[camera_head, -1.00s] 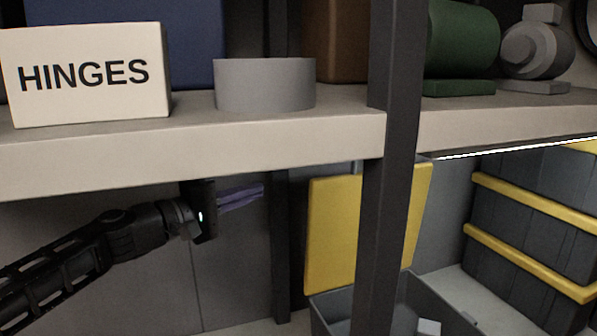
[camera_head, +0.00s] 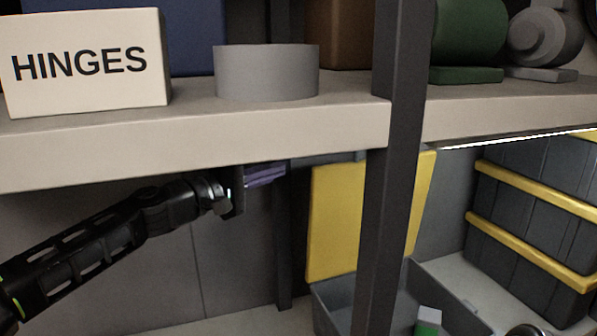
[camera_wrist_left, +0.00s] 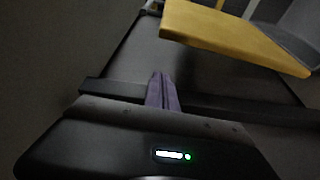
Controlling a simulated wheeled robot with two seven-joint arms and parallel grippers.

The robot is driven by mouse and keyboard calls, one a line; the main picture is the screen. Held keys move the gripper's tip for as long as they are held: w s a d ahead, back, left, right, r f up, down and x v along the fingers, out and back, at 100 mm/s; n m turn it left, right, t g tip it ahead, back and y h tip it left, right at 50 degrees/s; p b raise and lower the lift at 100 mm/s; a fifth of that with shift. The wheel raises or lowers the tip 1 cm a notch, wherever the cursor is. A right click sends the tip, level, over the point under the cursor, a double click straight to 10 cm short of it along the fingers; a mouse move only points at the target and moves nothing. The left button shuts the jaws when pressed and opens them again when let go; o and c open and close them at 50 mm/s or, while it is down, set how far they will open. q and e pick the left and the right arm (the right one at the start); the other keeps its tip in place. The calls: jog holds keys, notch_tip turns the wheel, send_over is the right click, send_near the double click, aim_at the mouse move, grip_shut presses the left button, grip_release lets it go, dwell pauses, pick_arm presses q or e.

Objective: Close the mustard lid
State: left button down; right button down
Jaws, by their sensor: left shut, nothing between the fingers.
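The mustard lid (camera_head: 334,222) stands upright and open at the back of a grey bin (camera_head: 338,302) under the shelf. A dark post hides part of the lid and bin. The lid also shows at the upper right of the left wrist view (camera_wrist_left: 232,38). My left gripper (camera_head: 278,173) is just under the shelf edge, left of the lid and apart from it. Its purple fingers also show in the left wrist view (camera_wrist_left: 162,92), shut and empty. My right gripper is not clearly seen.
The shelf (camera_head: 190,147) overhead carries a HINGES box (camera_head: 85,62) and a grey round container (camera_head: 267,72). The dark post (camera_head: 392,150) stands in front of the lid. Grey crates with yellow bands (camera_head: 535,200) stand at right. A green and white item (camera_head: 428,320) is in the bin.

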pick_arm(q)
jog(key=shift+s+d+f+b, duration=0.1)
jog(key=shift+d+b, duration=0.5)
jog(key=shift+d, duration=2.05)
